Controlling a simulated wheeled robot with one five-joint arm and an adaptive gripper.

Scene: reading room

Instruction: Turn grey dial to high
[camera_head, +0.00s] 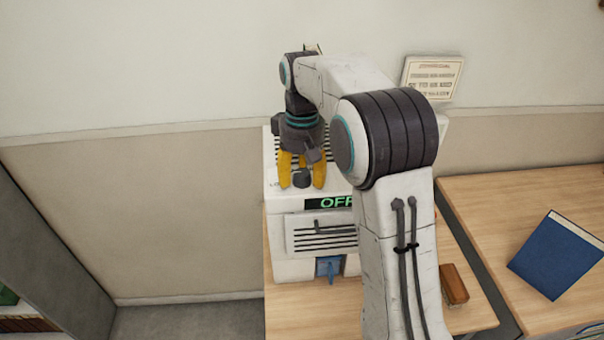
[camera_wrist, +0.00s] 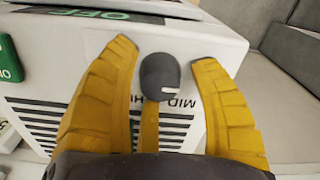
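The grey dial (camera_head: 302,178) is on top of a white appliance (camera_head: 272,190). In the wrist view the dial (camera_wrist: 158,72) has a white mark on its lower right edge, and upside-down "MID" lettering shows beside it. My gripper (camera_head: 302,184) has yellow fingers pointing down around the dial. In the wrist view my gripper (camera_wrist: 164,52) is open: the left and right fingers stand apart from the dial, and a third finger is behind it. The display (camera_head: 335,202) reads "OFF" in green.
A green button (camera_wrist: 8,58) is at the left in the wrist view. The appliance has a vented front and a blue tap (camera_head: 328,267). A brown block (camera_head: 454,284) and a blue book (camera_head: 555,256) lie to the right. A sign (camera_head: 433,77) is on the wall.

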